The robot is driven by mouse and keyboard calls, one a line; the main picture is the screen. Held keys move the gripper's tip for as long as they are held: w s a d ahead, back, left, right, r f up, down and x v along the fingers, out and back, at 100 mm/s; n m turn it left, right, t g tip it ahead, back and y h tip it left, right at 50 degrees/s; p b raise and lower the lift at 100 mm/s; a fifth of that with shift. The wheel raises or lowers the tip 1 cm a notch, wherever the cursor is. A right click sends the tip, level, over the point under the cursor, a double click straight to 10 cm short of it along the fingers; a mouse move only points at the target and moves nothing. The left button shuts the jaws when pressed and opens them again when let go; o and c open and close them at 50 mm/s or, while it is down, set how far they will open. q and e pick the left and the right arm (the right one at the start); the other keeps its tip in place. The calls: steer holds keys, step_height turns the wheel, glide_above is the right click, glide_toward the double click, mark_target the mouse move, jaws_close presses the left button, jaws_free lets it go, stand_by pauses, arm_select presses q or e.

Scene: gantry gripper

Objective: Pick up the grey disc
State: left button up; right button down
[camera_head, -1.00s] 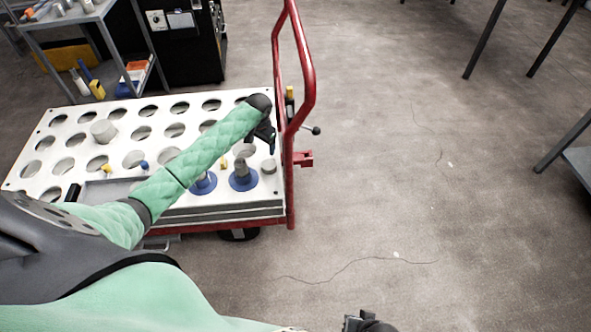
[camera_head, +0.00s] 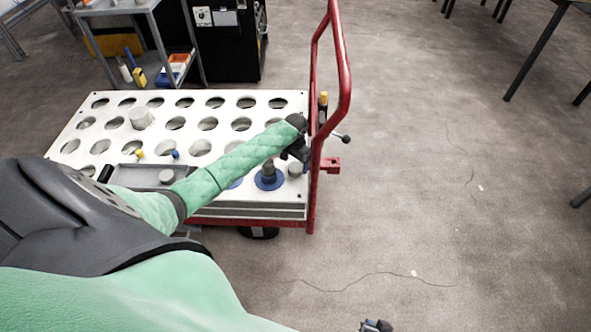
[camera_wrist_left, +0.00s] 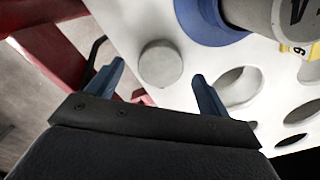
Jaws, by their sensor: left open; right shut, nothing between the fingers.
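A grey disc (camera_head: 295,169) lies on the near right corner of the white perforated cart top. In the left wrist view the disc (camera_wrist_left: 160,63) is a round grey piece, seen between and just beyond the open fingers, apart from them. My left gripper (camera_head: 301,158) is open and empty, above the disc and partly hiding it in the head view; it also shows in the wrist view (camera_wrist_left: 158,72). My right gripper (camera_head: 376,325) is shut and empty at the bottom edge, away from the cart. Another grey round piece (camera_head: 167,177) lies in the cart's tray.
The cart's red handle (camera_head: 343,80) rises just right of my left gripper. A grey post on a blue flange (camera_head: 269,180) stands left of the disc. A white cylinder (camera_head: 141,117) stands farther back. Open floor lies right of the cart.

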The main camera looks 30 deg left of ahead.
arm_select(q)
step_height(320, 180, down, 2)
steer(key=c, duration=1.2)
steer(key=shift+r, duration=0.15)
